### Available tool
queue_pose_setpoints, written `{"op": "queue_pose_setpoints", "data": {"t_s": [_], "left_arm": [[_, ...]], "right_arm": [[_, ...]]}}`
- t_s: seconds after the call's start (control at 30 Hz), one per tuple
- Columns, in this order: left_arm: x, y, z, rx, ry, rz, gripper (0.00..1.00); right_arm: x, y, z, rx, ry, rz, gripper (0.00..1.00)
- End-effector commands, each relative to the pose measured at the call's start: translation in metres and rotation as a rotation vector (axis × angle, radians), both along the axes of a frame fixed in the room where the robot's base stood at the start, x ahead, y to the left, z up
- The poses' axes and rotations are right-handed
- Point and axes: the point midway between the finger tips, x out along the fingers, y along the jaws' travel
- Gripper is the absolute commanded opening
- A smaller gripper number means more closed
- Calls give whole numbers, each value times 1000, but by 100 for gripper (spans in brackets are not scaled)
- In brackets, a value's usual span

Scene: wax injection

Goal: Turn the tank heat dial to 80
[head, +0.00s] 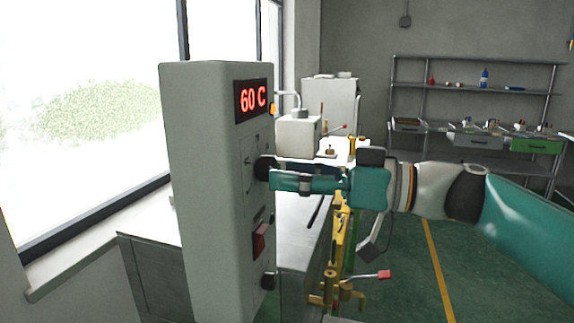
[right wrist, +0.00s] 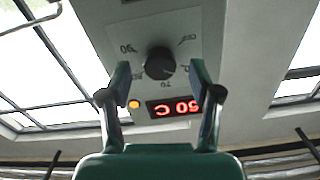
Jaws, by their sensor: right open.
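The tank heat dial (head: 262,168) is a round black knob on the front of a tall grey control box (head: 205,180). In the right wrist view the dial (right wrist: 159,63) appears upside down between the two spread fingers, with visible gaps on both sides. The gripper is open and empty. Printed scale marks surround the dial, including 70 and 90. My left gripper is not in view.
Below the dial, the box carries a red switch (head: 259,240) and a lower black knob (head: 268,281). An amber light (right wrist: 134,104) sits beside the display. Behind my arm stand yellow clamp fixtures (head: 338,270) and a shelf rack (head: 478,90). Green floor is open at the right.

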Motion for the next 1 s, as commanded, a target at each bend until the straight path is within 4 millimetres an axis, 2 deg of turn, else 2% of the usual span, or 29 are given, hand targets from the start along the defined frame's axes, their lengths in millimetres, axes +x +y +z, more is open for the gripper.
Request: {"op": "queue_pose_setpoints", "data": {"t_s": [0.2, 0.47, 0.8, 0.83, 1.0], "left_arm": [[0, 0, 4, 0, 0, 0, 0], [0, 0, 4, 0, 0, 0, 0], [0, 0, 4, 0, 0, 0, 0], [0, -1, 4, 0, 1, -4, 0], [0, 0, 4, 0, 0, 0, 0]], "right_arm": [[4, 14, 0, -1, 0, 0, 64], [4, 14, 0, 0, 0, 0, 64], [4, 14, 0, 0, 0, 1, 7], [5, 6, 0, 0, 0, -4, 4], [4, 14, 0, 3, 8, 2, 4]]}}
